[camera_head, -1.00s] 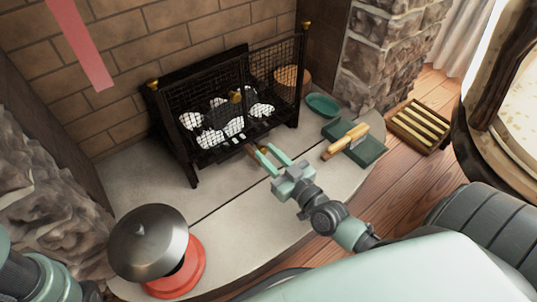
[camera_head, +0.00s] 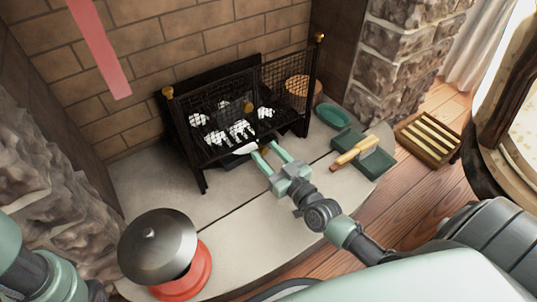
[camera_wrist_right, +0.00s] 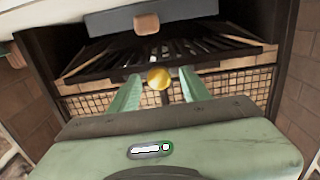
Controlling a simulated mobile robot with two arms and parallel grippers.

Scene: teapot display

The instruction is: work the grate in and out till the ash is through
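The black fire grate (camera_head: 198,158) stands in the fireplace behind a mesh screen, with several white lumps (camera_head: 239,130) inside. Dark bars (camera_wrist_right: 205,46) show in the right wrist view. My right gripper (camera_head: 264,149) is at the low front of the grate. Its two green fingers are apart, with a gap between them. In the wrist view a brass ball knob (camera_wrist_right: 158,78) appears between the fingers, with no clear contact. A brown block (camera_wrist_right: 147,23) on a grey bar shows beyond them. A pale piece (camera_head: 246,148) lies by the left fingertip. My left gripper is out of view.
A dark metal dome (camera_head: 157,244) sits on a red base (camera_head: 196,280) at front left. On the right are a teal dish (camera_head: 332,115), a wooden-handled tool (camera_head: 355,151) on a green pan (camera_head: 378,163), and a slatted wooden tray (camera_head: 428,137).

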